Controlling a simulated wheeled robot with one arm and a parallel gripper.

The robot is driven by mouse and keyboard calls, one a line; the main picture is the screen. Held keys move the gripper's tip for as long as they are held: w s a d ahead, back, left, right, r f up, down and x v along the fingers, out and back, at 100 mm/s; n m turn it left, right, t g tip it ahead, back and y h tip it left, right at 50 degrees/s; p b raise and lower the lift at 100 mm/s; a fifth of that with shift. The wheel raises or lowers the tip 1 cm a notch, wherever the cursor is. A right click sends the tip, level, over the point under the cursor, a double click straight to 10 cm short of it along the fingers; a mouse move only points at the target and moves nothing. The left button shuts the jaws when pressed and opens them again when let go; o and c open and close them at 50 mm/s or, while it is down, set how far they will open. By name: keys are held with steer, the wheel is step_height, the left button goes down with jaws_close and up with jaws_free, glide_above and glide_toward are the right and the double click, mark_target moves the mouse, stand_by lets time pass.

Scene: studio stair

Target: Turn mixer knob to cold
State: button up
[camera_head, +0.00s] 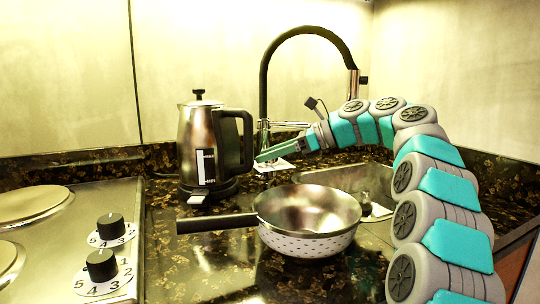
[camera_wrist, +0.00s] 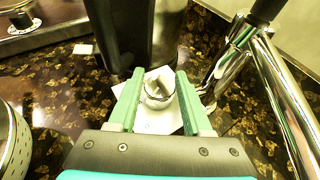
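A small round chrome piece (camera_wrist: 158,92), possibly the mixer knob, sits over a white card (camera_wrist: 155,123); the card also shows in the head view (camera_head: 272,166). My gripper (camera_wrist: 159,75) is open, its two green fingers either side of the chrome piece in that picture. I cannot tell whether they touch it. In the head view my gripper (camera_head: 264,155) is beside the tap base, right of the kettle.
A steel kettle (camera_head: 196,140) with a black handle stands close left of my gripper. A pan (camera_head: 308,247) with a black handle sits in front, below my arm. The sink (camera_head: 345,177) is behind the pan. A stove with black knobs (camera_head: 110,227) is at left.

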steer(key=o, duration=0.3)
steer(key=shift+o, duration=0.2)
steer(key=shift+d, duration=0.1)
steer(key=s+d+r, duration=0.1)
steer(key=s+d, duration=0.2)
steer(key=d, duration=1.1)
steer(key=shift+d, duration=0.1)
stand_by(0.5)
